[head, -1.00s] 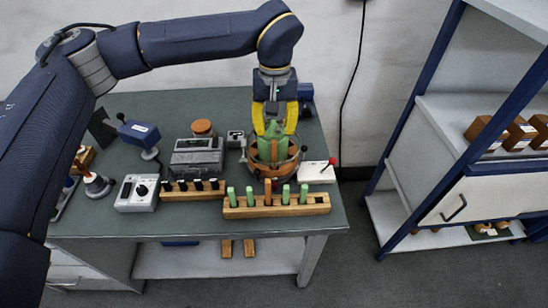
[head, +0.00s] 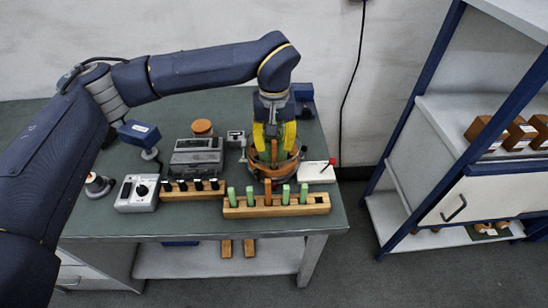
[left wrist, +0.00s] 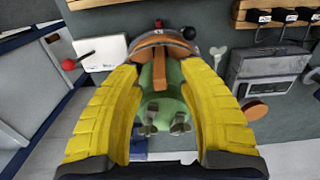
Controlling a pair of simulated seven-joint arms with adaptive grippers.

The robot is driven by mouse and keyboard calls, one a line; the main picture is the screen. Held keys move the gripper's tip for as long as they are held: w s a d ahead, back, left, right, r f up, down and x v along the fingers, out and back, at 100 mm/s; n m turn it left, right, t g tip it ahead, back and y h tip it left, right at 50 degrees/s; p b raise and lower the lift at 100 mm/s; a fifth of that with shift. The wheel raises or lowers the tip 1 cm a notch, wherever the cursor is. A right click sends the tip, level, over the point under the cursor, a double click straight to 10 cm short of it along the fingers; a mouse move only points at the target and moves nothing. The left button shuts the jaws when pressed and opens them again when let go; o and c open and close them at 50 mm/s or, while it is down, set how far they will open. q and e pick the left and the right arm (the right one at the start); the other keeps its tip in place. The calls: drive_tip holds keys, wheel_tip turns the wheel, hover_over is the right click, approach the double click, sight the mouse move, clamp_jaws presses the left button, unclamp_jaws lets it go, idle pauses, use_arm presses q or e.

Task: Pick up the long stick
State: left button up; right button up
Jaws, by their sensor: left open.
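My left gripper (head: 274,146) is open, its yellow fingers pointing down into a round brown bowl-like holder (head: 272,170) on the table. In the left wrist view my gripper (left wrist: 165,75) has a finger on each side of a rounded green object (left wrist: 165,108) and a narrow brown stick (left wrist: 159,68). A gap shows around the stick, so it is not gripped. The brown stick (head: 274,151) shows as a small strip between the fingers in the head view; its lower part is hidden. Another orange-brown stick (head: 268,192) stands in a wooden rack. My right gripper is out of view.
The wooden rack (head: 320,204) with several green sticks stands at the table's front. A white box with a red knob (head: 316,172) is just right of the bowl. A grey device (head: 197,158) and a grey switch box (head: 137,193) stand to the left.

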use_arm(q)
clamp_jaws()
drive_tip(key=shift+r, duration=0.1)
idle(0.5)
